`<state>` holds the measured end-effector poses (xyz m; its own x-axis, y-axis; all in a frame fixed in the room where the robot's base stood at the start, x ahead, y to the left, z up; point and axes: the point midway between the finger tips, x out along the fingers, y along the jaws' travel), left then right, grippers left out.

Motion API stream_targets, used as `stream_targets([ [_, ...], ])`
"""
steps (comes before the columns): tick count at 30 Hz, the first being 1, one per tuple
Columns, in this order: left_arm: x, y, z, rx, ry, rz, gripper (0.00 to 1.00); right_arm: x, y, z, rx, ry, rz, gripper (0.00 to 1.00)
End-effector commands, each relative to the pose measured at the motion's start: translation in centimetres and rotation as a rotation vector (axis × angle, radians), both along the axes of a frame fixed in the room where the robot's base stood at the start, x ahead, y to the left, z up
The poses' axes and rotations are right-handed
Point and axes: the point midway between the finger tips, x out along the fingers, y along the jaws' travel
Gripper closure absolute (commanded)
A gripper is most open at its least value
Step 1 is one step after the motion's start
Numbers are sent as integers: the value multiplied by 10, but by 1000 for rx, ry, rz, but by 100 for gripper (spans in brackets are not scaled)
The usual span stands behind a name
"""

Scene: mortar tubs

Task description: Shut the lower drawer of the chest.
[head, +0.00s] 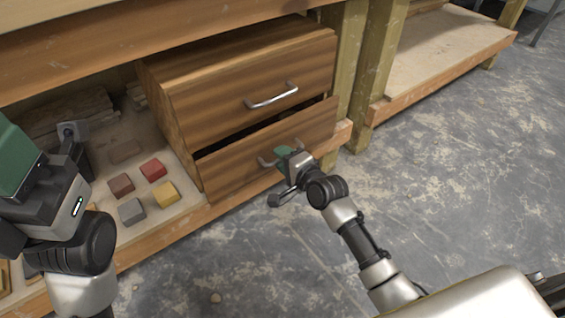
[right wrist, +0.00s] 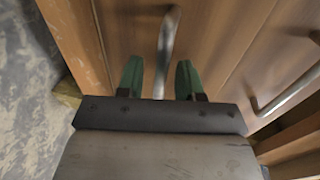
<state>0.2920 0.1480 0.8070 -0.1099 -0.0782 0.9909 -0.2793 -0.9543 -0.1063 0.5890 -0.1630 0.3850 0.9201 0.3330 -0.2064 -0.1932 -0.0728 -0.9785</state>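The wooden chest (head: 185,105) stands on the low shelf of a bench. Its upper drawer (head: 225,100) looks shut. The lower drawer (head: 230,170) is partly pulled out, with a dark gap above its front. My right gripper (head: 283,153) is at the lower drawer's handle (head: 265,162) and hides part of it. In the right wrist view, the green fingers of this gripper (right wrist: 159,80) are apart, with the metal handle (right wrist: 168,40) between them and space on both sides. My left gripper (head: 20,160) is at the left edge, away from the chest; its finger gap is hidden.
Several small blocks, among them a red one (head: 153,170) and a yellow one (head: 166,194), lie on the shelf left of the chest. A wooden post (head: 350,70) stands just right of the chest. The concrete floor (head: 470,170) in front is clear.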

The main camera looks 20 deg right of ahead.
Motion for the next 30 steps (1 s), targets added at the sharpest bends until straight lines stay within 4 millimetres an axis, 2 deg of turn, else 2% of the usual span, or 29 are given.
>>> stream_targets([
  [10, -1, 0, 2, 1, -8, 0, 57, 5, 2, 0, 1, 0, 0, 64],
  [18, -1, 0, 2, 2, -8, 1, 57, 4, 2, -1, 0, 1, 0, 100],
  [26, -1, -1, 2, 1, -8, 0, 57, 6, 2, -1, 0, 0, 0, 100],
  [30, -1, 0, 3, 0, -9, -1, 57, 23, 8, 0, 2, 1, -1, 100],
])
